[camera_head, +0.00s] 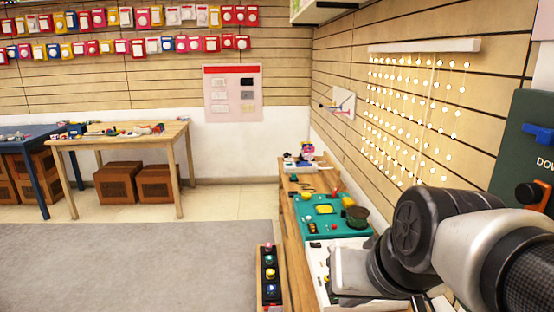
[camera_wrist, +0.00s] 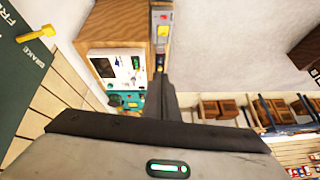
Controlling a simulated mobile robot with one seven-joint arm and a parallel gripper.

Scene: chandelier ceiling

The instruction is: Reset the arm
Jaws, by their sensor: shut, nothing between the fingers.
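My gripper (camera_wrist: 160,82) shows in the wrist view with its dark fingers together and nothing between them. In the head view my arm reaches in from the right edge, over the near end of the wooden bench (camera_head: 289,232). The gripper's fingertips cannot be made out there.
A green board (camera_head: 318,222) with small parts lies on the bench. A button box (camera_head: 269,275) stands at the bench's left side. A light strand panel (camera_head: 415,110) hangs on the right wall, near a dark green panel (camera_head: 525,130). Grey carpet (camera_head: 130,265) lies clear at left.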

